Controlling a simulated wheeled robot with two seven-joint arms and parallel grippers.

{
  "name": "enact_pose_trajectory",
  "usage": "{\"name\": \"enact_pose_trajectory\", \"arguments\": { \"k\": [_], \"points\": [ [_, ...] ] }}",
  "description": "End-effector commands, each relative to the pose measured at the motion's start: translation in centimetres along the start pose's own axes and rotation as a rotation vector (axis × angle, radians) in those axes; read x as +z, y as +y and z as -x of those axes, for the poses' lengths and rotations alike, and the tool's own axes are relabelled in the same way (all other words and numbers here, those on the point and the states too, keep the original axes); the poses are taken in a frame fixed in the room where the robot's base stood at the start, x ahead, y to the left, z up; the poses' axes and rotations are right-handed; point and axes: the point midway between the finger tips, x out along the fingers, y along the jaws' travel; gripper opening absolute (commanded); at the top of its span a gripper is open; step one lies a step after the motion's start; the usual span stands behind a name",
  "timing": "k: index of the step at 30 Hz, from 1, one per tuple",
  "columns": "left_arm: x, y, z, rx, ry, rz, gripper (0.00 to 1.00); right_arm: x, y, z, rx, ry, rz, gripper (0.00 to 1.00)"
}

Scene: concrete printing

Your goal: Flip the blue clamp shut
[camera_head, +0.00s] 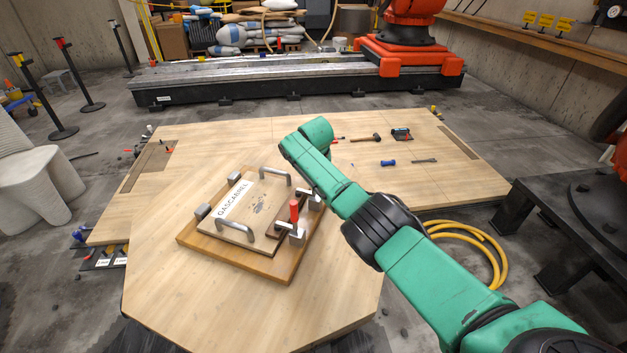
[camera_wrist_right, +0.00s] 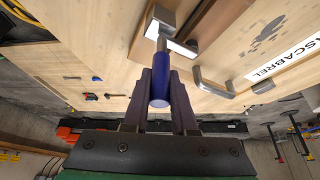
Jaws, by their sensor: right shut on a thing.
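The blue clamp's handle (camera_wrist_right: 159,92) is between the fingers of my right gripper (camera_wrist_right: 160,76) in the right wrist view. The gripper is shut on it. The handle joins a metal rod and a grey metal clamp block (camera_wrist_right: 172,38) at the edge of the wooden board. In the head view my green right arm (camera_head: 390,235) reaches in from the right and hides the blue handle and the gripper. My left gripper is not in view.
The board (camera_head: 200,247) carries a labelled panel (camera_head: 236,203) with two metal handles, on a large wooden table (camera_head: 170,290). A hammer (camera_head: 365,138), a blue tool (camera_head: 388,162) and other small tools lie at the back right. The table's front is clear.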

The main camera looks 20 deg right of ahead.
Motion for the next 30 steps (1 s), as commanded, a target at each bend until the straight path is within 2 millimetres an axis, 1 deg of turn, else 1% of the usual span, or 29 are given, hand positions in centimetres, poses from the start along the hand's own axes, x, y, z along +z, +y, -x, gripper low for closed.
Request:
{"name": "enact_pose_trajectory", "arguments": {
  "k": [1, 13, 14, 15, 16, 26, 30],
  "points": [
    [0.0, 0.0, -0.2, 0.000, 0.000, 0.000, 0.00, 0.2, 0.0, -0.2, 0.004, -0.006, 0.002, 0.00],
    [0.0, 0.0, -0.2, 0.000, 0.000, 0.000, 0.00, 0.2, 0.0, -0.1, 0.008, -0.011, 0.004, 0.00],
    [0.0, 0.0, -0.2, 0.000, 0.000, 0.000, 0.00, 0.2, 0.0, -0.1, 0.008, -0.012, 0.004, 0.29],
    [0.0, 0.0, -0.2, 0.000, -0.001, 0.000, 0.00, 0.3, 0.0, -0.1, 0.008, -0.012, 0.004, 0.44],
    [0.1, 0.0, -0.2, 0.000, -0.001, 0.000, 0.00, 0.2, 0.0, -0.1, 0.008, -0.012, 0.004, 0.56],
    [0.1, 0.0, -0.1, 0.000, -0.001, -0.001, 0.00, 0.1, 0.0, 0.0, 0.007, -0.008, 0.004, 0.56],
    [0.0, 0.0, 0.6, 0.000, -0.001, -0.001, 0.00, 0.0, -0.2, 0.9, 0.003, -0.009, 0.007, 0.56]
  ]
}}
